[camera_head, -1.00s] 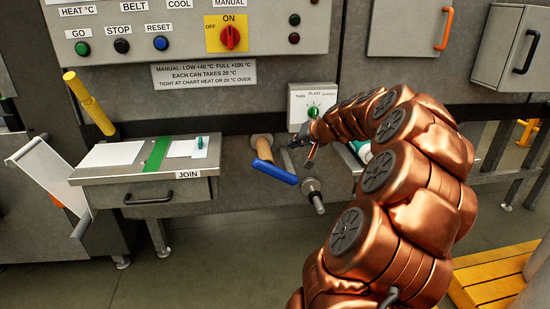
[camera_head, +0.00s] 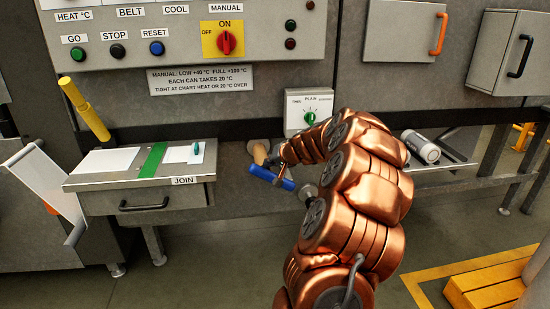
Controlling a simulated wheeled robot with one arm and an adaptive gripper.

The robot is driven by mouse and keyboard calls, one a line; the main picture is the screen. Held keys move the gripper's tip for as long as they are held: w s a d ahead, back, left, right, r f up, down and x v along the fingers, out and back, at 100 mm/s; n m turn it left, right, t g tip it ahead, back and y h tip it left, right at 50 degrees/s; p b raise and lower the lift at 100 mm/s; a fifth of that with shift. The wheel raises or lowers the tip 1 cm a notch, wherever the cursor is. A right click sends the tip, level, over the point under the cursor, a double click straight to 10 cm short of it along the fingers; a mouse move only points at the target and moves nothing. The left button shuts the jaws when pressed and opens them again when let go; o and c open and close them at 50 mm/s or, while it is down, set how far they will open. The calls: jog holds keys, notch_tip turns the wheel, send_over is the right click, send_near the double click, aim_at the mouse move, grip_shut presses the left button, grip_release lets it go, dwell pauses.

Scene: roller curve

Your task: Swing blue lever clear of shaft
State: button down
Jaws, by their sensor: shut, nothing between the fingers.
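The blue lever (camera_head: 261,170) slants down to the right, below a tan roller end (camera_head: 260,152), on the front of the machine. My gripper (camera_head: 280,173) is shut with nothing held. Its fingertips lie at or across the right half of the lever; I cannot tell whether they touch it. A grey metal shaft end (camera_head: 308,192) shows just right of the lever's tip, mostly hidden behind my copper arm. The lever's far mounting is partly hidden by my gripper.
A grey JOIN table (camera_head: 80,181) with a green strip stands left of the lever. A dial box (camera_head: 308,110) is above my wrist. A white can (camera_head: 420,146) lies on a shelf at the right. A yellow step (camera_head: 490,290) is at lower right.

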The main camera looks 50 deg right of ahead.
jog(key=shift+w+a+f, duration=0.15)
jog(key=shift+f, duration=0.2)
jog(key=shift+a, duration=0.1)
